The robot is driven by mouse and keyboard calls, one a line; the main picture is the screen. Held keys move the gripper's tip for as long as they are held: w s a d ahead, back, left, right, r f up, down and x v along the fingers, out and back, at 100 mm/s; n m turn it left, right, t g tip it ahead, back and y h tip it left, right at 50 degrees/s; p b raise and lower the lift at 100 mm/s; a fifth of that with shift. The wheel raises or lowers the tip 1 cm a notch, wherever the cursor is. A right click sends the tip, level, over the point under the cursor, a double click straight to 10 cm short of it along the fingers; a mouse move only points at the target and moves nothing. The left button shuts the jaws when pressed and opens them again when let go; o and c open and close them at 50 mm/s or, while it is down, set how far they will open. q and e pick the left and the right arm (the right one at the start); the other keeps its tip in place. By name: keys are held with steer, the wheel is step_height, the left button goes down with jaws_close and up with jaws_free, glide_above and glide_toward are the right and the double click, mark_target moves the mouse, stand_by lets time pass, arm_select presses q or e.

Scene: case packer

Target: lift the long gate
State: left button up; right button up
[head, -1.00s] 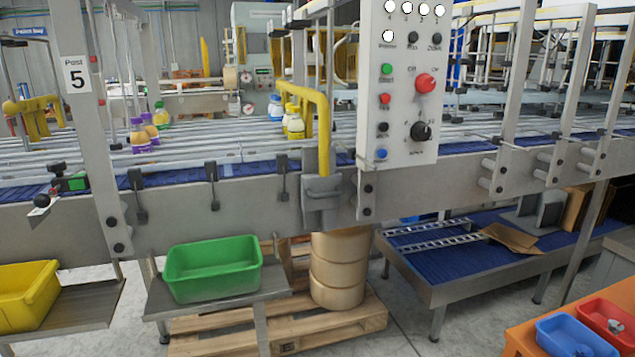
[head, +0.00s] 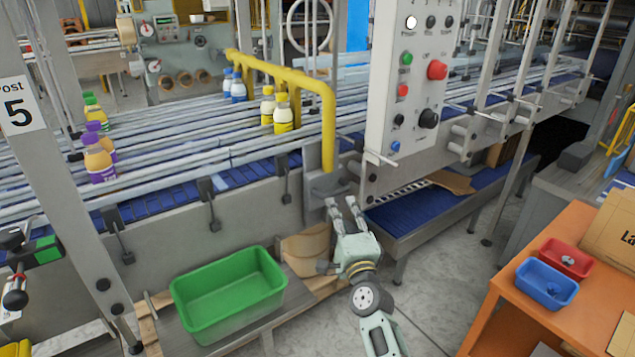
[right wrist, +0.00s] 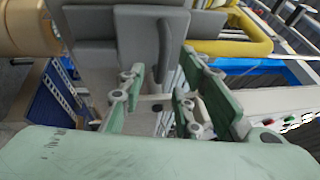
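The long gate is a yellow tube (head: 326,115) that runs across the conveyor and bends down at its near end to a grey bracket (head: 322,176) on the conveyor's front side. Its yellow tube also shows at the top right of the right wrist view (right wrist: 238,42). My right gripper (head: 345,204) is just below the bracket in the head view, fingers spread and empty. In the right wrist view the open fingers (right wrist: 160,88) point at the grey bracket (right wrist: 132,38) and its upright grip; I see no clear contact.
A control panel (head: 408,80) hangs right of the gate. Bottles (head: 283,115) stand on the conveyor left of the gate. A green bin (head: 228,305) sits below on a shelf. An orange table (head: 505,285) with red and blue trays stands at right.

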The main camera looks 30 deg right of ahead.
mark_target(337, 192)
steer(key=shift+w+d+r, duration=0.25)
steer(key=shift+r, duration=0.05)
steer(key=x, duration=0.3)
steer(key=shift+w+d+r+p, duration=0.15)
steer(key=shift+w+d+p, duration=0.05)
steer(key=shift+d+p, duration=0.25)
steer(key=shift+x, duration=1.15)
steer(key=shift+w+a+f, duration=0.1)
steer(key=shift+w+f, duration=0.1)
steer(key=shift+w, duration=0.1)
steer(key=shift+r, duration=0.1)
jaws_close()
arm_select(q)
steer(key=shift+s+d+r, duration=0.25)
steer(key=shift+s+r, duration=0.25)
steer(key=shift+r, duration=0.15)
steer(key=shift+s, duration=0.1)
